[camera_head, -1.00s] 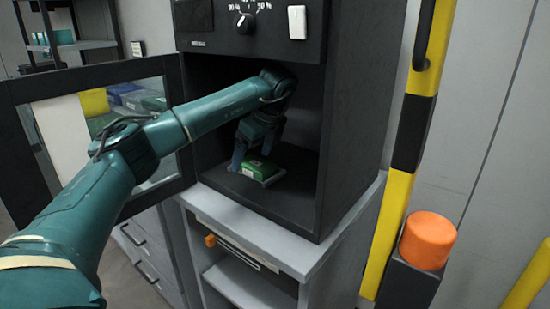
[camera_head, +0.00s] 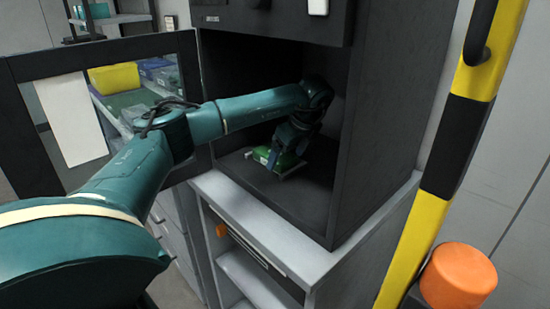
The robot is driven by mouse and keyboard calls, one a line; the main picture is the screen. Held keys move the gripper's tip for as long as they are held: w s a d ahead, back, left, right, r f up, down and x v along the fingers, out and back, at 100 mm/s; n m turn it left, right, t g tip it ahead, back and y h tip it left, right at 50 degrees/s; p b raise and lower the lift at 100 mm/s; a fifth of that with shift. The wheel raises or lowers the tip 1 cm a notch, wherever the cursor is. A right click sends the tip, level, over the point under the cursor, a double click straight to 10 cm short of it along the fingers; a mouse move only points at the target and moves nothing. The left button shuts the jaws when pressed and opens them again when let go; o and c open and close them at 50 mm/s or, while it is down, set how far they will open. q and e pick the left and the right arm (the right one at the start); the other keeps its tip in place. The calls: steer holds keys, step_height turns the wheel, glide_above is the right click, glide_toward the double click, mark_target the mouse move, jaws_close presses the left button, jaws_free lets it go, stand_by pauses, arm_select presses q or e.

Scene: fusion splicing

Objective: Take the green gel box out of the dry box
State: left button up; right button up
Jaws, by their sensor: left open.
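The dry box (camera_head: 345,140) is a dark cabinet with its front opening uncovered and its glazed door swung out to the left. The green gel box (camera_head: 262,155) lies on the floor of the dry box, with a pale edge along its lower side. My left arm reaches in from the left, and my left gripper (camera_head: 278,158) points down at the gel box. Its jaws are open, with a finger close to the box. The gripper hides part of the box, and I cannot tell whether they touch. My right gripper is not in view.
The open door (camera_head: 105,110) stands close beside my left arm. A grey cabinet (camera_head: 260,225) supports the dry box. A yellow-black post (camera_head: 450,150) and an orange knob (camera_head: 458,277) stand to the right.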

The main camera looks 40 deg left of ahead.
arm_select(q)
steer(key=shift+a+f, duration=0.1)
steer(key=shift+f, duration=0.05)
steer(key=shift+c, duration=0.5)
steer(key=shift+w, duration=0.1)
steer(key=c, duration=1.1)
